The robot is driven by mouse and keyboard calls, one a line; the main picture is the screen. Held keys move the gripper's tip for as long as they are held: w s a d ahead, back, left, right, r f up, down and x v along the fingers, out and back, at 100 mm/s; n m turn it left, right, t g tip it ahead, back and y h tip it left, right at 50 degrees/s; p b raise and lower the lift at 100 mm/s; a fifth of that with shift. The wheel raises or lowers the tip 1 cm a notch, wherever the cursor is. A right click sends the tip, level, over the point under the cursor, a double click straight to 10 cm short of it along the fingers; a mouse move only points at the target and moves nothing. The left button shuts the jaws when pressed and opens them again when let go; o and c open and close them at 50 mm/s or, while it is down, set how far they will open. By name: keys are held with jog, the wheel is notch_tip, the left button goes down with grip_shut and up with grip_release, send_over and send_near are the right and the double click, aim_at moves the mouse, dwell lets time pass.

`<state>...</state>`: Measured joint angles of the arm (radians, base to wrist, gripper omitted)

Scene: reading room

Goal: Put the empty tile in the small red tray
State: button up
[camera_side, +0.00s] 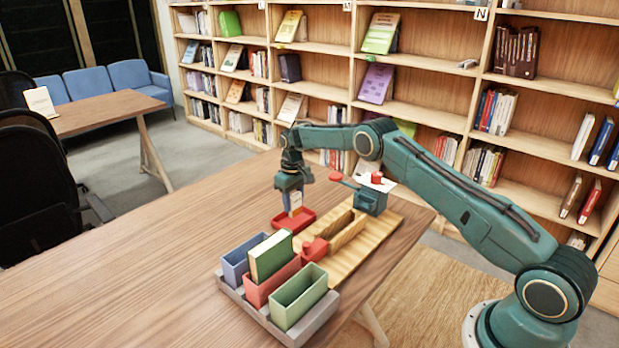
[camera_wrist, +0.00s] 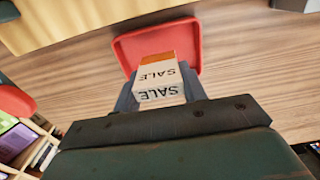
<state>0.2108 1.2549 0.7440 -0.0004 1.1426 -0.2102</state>
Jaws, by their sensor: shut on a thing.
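My gripper (camera_side: 295,189) points down and is shut on a small cream block-like tile (camera_side: 296,201). In the wrist view the tile (camera_wrist: 160,93) shows the black word SALE on two faces and an orange face at its far end. The small red tray (camera_side: 280,217) lies on the wooden table below my gripper. In the wrist view the tray (camera_wrist: 187,32) lies just beyond the tile. The tile appears over the tray; I cannot tell whether it touches the tray floor.
A wooden slotted board (camera_side: 365,250) lies right of the tray, with a red block (camera_side: 314,249) at its near edge. A teal box (camera_side: 371,201) stands behind. A grey rack (camera_side: 268,315) in front holds blue, red and green bins. The table's left side is clear.

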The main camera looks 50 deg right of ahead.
aim_at(294, 208)
jog(key=shift+f, duration=1.55)
jog(key=o, duration=1)
jog(key=shift+f, duration=0.15)
notch_tip(294, 208, up, 12)
jog(key=shift+f, duration=0.2)
jog(key=shift+r, duration=0.4)
